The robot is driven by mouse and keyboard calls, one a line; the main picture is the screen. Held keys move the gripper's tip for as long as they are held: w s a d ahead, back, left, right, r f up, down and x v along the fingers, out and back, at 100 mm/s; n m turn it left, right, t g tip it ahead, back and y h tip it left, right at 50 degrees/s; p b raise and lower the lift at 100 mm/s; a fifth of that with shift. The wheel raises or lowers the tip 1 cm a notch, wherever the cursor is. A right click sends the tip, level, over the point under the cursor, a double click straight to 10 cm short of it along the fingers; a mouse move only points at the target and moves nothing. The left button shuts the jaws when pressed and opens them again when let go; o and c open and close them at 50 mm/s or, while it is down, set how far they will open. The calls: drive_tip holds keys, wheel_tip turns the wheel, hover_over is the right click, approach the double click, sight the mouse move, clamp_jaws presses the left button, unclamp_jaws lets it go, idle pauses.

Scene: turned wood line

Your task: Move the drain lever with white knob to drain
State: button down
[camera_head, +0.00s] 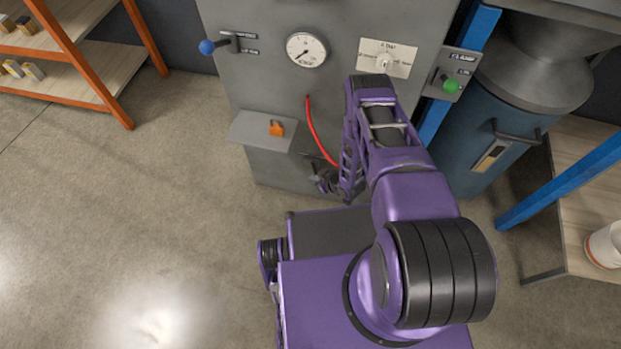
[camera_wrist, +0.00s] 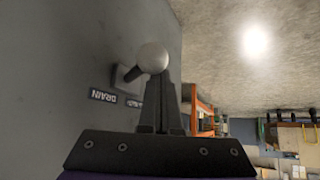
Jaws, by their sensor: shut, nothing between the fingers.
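The drain lever's white knob (camera_wrist: 153,57) shows in the wrist view, on a dark arm that comes out of the grey cabinet face. A plate reading DRAIN (camera_wrist: 103,95), upside down here, sits below and left of it. A second plate beside it is partly hidden. My gripper (camera_wrist: 161,82) is shut and empty, its fingertips just below the knob in the picture; I cannot tell whether they touch it. In the head view my gripper (camera_head: 326,181) is low at the cabinet front, and the white knob cannot be made out there.
A red hose (camera_head: 314,130) hangs near my arm. A small shelf (camera_head: 262,135) juts out. Floor at left is clear.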

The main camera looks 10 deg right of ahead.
drive_tip(key=shift+d, duration=0.6)
drive_tip(key=shift+w, duration=0.1)
